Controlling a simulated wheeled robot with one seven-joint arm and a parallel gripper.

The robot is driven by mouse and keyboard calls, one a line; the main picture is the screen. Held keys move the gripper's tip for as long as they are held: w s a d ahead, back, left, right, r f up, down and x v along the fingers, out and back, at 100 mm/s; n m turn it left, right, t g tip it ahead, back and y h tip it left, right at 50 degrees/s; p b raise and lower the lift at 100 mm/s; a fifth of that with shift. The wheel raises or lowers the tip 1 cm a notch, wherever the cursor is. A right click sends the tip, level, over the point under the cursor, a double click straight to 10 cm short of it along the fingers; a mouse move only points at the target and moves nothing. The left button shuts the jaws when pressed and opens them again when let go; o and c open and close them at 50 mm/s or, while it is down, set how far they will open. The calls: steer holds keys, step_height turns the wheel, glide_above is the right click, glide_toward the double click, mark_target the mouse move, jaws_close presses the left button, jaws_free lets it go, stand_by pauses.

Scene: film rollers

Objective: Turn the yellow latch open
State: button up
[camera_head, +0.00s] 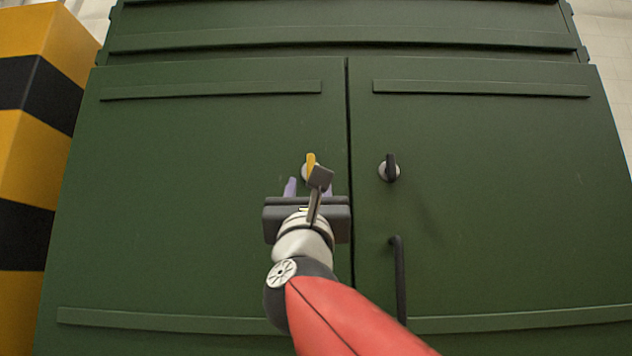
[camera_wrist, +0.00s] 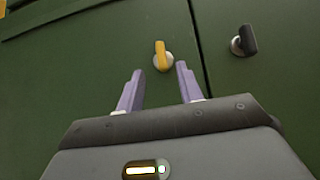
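The yellow latch (camera_head: 310,161) sits on a round pale base on the left door (camera_head: 200,200) of a green cabinet, near the seam between the doors. Its handle stands about upright. In the wrist view the yellow latch (camera_wrist: 161,55) is beyond and between my two purple fingertips. My gripper (camera_head: 308,187) is just below the latch in the head view, partly hidden by its own wrist parts. In the wrist view my gripper (camera_wrist: 157,82) is open, with nothing between the fingers. I see no contact with the latch.
A black latch (camera_head: 390,168) on a similar base is on the right door, and it also shows in the wrist view (camera_wrist: 245,41). A dark bar handle (camera_head: 400,280) is lower on that door. A yellow-and-black striped block (camera_head: 35,140) stands at the left.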

mark_target(311, 164)
steer(key=p+x, duration=0.4)
steer(key=x, duration=0.4)
steer(key=shift+s, duration=0.1)
jaws_close()
